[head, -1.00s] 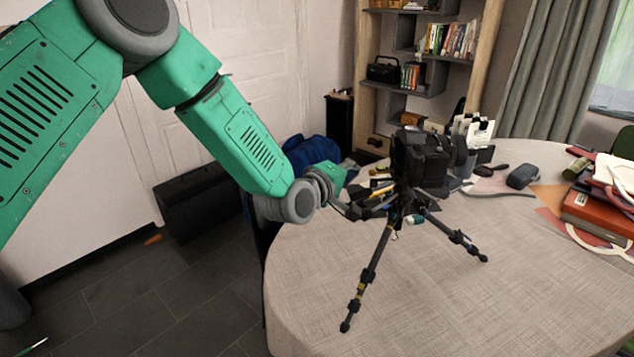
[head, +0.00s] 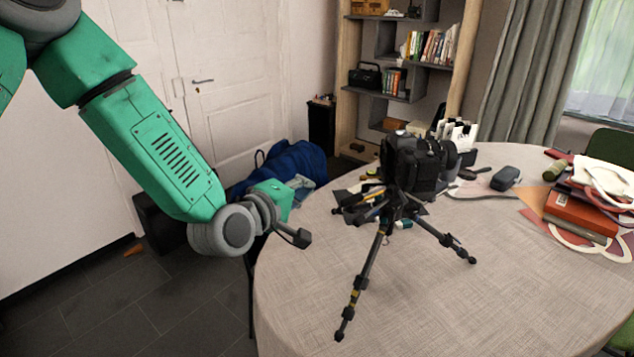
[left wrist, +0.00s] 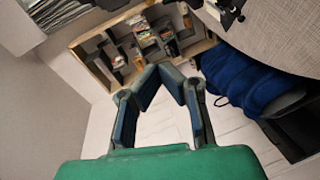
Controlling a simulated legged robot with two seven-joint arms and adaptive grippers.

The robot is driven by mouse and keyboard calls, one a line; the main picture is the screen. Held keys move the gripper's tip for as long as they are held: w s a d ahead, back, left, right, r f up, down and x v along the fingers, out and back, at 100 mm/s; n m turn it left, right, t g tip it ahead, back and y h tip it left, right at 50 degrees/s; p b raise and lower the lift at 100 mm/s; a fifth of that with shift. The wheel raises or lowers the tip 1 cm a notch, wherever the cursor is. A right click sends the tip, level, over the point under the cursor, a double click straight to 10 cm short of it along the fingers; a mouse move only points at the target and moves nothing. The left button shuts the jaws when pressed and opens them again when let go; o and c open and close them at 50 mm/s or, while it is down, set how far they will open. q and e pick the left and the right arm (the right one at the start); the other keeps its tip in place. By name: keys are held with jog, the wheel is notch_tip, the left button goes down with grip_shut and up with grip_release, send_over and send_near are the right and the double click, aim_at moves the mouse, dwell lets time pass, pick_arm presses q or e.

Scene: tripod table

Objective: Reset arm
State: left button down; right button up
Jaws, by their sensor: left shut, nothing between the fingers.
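A black camera (head: 414,165) sits on a small black tripod (head: 371,270) with its legs spread on the round table. My left gripper (head: 300,238) is left of the tripod at the table's left edge, apart from it. It is shut and empty. In the left wrist view my left gripper's fingers (left wrist: 162,72) meet at their tips with nothing between them. My right gripper is not in view.
The table (head: 480,310) has a clear front. Red books (head: 580,213) lie at its right, and a dark case (head: 505,179) lies toward the back. A blue cloth item (head: 285,165) is behind my left gripper. A bookshelf (head: 345,110) stands behind the table.

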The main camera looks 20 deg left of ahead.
pick_arm(q)
jog(key=s+d+f+m+g+y+b, duration=0.1)
jog(key=s+f+m+g, duration=0.25)
jog(key=s+f, duration=0.55)
jog(key=s+d+f+m+g+y+b, duration=0.1)
jog(key=s+f+m+g, duration=0.4)
jog(key=f, duration=0.8)
jog(key=s+a+f+m+g, duration=0.1)
jog(key=s+f, duration=0.3)
jog(key=s, duration=0.4)
jog(key=s+a+f+m+g+y+b, duration=0.1)
jog(key=s+a+f+m+g, duration=0.1)
jog(key=s, duration=0.5)
jog(key=s+a+f+m+g+y, duration=0.1)
jog(key=s+a+f+m+g, duration=0.1)
jog(key=s+a+f, duration=0.3)
jog(key=s+g, duration=0.1)
jog(key=s, duration=0.2)
jog(key=shift+s+f, duration=0.3)
jog(key=shift+f, duration=0.1)
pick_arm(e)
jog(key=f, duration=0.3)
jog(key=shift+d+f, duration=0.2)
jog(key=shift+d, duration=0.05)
pick_arm(q)
jog(key=shift+d+r, duration=0.1)
jog(key=shift+d, duration=0.15)
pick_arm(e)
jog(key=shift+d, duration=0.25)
